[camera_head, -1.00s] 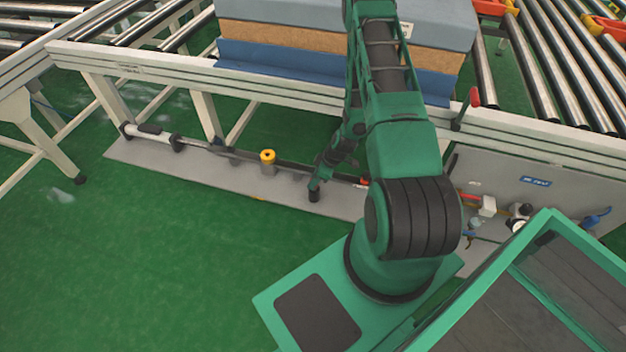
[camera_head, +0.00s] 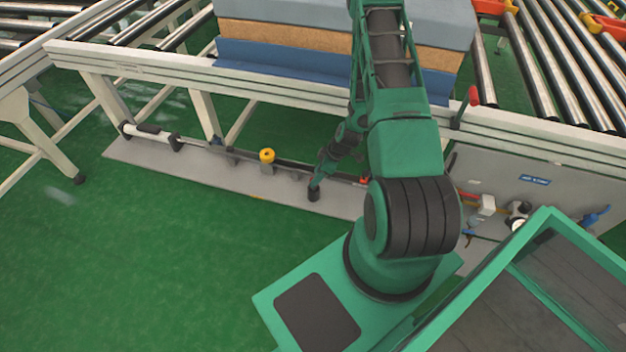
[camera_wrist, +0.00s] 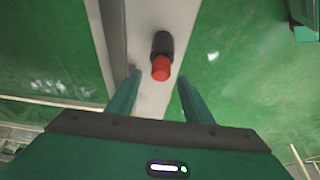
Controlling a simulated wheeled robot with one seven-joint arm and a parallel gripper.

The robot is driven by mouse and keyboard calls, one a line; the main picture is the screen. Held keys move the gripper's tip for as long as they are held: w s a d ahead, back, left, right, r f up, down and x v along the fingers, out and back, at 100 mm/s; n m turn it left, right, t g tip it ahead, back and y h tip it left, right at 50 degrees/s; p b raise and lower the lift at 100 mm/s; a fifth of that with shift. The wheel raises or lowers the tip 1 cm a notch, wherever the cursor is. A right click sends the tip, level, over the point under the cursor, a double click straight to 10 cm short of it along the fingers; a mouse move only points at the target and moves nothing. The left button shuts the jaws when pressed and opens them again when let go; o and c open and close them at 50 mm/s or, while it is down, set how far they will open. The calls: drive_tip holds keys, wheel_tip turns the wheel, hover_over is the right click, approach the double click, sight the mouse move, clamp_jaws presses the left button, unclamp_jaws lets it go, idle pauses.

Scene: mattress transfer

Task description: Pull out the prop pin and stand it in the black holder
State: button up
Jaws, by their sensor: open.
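The black holder (camera_head: 313,194) stands on the grey floor plate, below the end of my arm. In the wrist view a short red-ended piece (camera_wrist: 161,68), which looks like the prop pin, stands at the near end of the black holder (camera_wrist: 162,43). My gripper (camera_wrist: 160,78) is open, with one green finger on each side of the red end and a gap on both sides. In the head view my gripper (camera_head: 316,182) is just above the holder, and the red end cannot be made out there.
A yellow-topped post (camera_head: 267,157) stands on the grey plate (camera_head: 215,180) to the left. The conveyor frame (camera_head: 275,91) carries the mattress (camera_head: 285,52) behind. A panel with fittings (camera_head: 535,205) is at right. Green floor is clear in front.

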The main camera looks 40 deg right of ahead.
drive_tip(key=v, duration=0.7)
idle(0.5)
drive_tip(key=s+r+m+g+h, duration=0.1)
drive_tip(key=s+r+m, duration=0.25)
drive_tip(key=r, duration=0.95)
drive_tip(key=s+r+m+g+h, duration=0.15)
drive_tip(key=s+r, duration=0.25)
drive_tip(key=r, duration=1)
drive_tip(key=s+a+r+m, duration=0.3)
drive_tip(key=s+r+m, duration=0.1)
drive_tip(key=s+r, duration=0.3)
drive_tip(key=s+a+r+m+g, duration=0.1)
drive_tip(key=s+a+r+m, duration=0.2)
drive_tip(key=s, duration=0.7)
wheel_tip(320, 180, up, 4)
drive_tip(key=shift+s+m, duration=0.4)
drive_tip(key=shift+m, duration=0.6)
